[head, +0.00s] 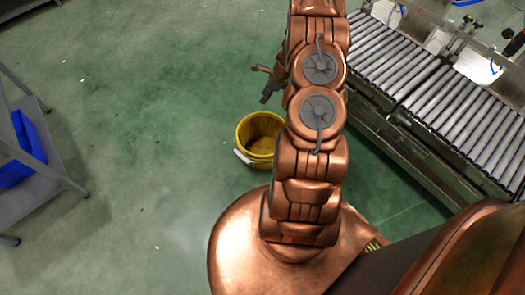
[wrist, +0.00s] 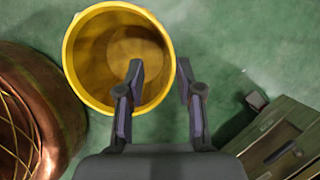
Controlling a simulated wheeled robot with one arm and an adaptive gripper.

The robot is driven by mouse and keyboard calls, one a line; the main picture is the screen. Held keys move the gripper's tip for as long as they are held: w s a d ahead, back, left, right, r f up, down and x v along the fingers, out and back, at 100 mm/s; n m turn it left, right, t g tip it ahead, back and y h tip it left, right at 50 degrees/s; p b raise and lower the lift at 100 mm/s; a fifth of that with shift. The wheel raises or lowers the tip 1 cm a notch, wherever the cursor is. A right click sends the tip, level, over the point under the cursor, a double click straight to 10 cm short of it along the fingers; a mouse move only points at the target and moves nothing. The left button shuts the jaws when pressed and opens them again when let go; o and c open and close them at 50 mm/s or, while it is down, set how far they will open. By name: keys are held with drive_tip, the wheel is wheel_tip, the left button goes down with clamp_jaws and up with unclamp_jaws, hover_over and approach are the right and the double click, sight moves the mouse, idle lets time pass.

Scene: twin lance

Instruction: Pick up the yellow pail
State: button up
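The yellow pail (head: 257,146) stands upright and empty on the green floor, just left of my arm in the head view. A white handle piece shows at its lower left, and my arm covers part of its right side. The pail (wrist: 92,55) fills the upper left of the wrist view, mouth facing the camera. My gripper (head: 259,84) is open, above the pail in the head picture. In the wrist view, one finger of my gripper (wrist: 160,75) overlaps the pail's inside and the other appears just outside its right rim. I cannot tell the height gap; no grip is visible.
A roller conveyor (head: 440,90) runs along the right. A grey shelf (head: 50,165) with a blue bin (head: 22,150) stands at the left. The green floor (head: 140,110) between shelf and pail is clear.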

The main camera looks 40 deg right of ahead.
sight(271, 125)
drive_tip(key=d+f+m+b, duration=0.1)
drive_tip(key=f+b, duration=0.1)
drive_tip(key=f, duration=0.4)
drive_tip(key=s+d+f+m+b, duration=0.1)
drive_tip(key=f+b, duration=0.1)
drive_tip(key=f, duration=0.4)
drive_tip(key=s+d+f+m+b, duration=0.1)
drive_tip(key=f+b, duration=0.1)
drive_tip(key=f, duration=0.4)
drive_tip(key=shift+f+h, duration=0.2)
drive_tip(key=shift+h, duration=0.1)
drive_tip(key=shift+w+a+f, duration=0.2)
drive_tip(key=shift+a+f, duration=0.05)
drive_tip(key=shift+f, duration=0.25)
clamp_jaws()
